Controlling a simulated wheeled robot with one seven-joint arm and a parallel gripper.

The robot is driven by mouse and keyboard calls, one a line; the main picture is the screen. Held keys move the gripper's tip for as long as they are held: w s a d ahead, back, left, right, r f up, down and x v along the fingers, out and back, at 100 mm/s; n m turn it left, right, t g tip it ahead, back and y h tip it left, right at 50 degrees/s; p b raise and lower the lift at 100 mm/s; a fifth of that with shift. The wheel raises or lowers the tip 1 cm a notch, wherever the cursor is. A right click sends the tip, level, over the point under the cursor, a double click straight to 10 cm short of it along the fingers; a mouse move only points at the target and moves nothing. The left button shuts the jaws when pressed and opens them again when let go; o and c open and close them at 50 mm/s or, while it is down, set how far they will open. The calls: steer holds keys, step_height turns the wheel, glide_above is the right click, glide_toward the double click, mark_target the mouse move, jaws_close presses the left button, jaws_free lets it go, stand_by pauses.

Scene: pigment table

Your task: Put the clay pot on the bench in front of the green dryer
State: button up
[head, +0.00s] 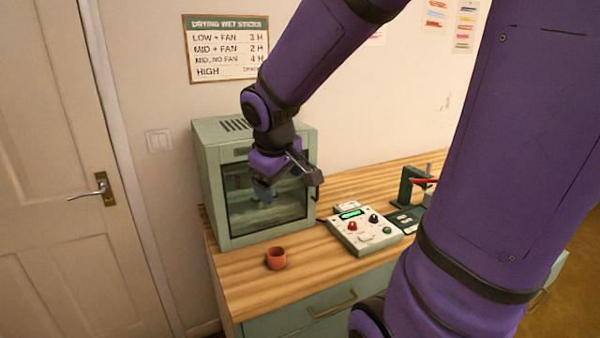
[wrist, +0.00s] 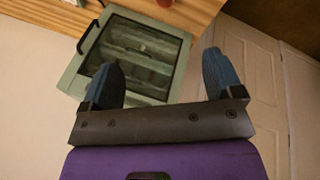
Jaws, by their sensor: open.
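The small orange-red clay pot (head: 276,259) stands upright on the wooden bench (head: 240,292), in front of the green dryer (head: 213,205) and near the bench's front edge. The dryer's glass door is closed. My gripper (head: 288,187) is in front of the upper part of the dryer door, above the pot and apart from it. In the wrist view my gripper (wrist: 160,62) shows its two blue fingers spread, with nothing between them. The dryer (wrist: 75,78) lies beyond them there, and a sliver of the pot (wrist: 165,3) shows at the top edge.
A white control box (head: 362,232) with knobs and a lit green display stands right of the dryer. A dark green stand (head: 408,190) with a red item is further right. Bench drawers with a handle (head: 332,305) are below. A door (head: 60,170) is at left.

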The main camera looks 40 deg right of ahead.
steer(key=s+a+r+m+t+y, duration=0.1)
steer(key=s+a+r, duration=0.2)
steer(key=s, duration=0.3)
steer(key=s+a+r+m+t+y, duration=0.1)
steer(key=s+a+r+y, duration=0.1)
steer(key=s+r, duration=0.3)
steer(key=shift+s+a, duration=0.75)
steer(key=shift+s, duration=0.3)
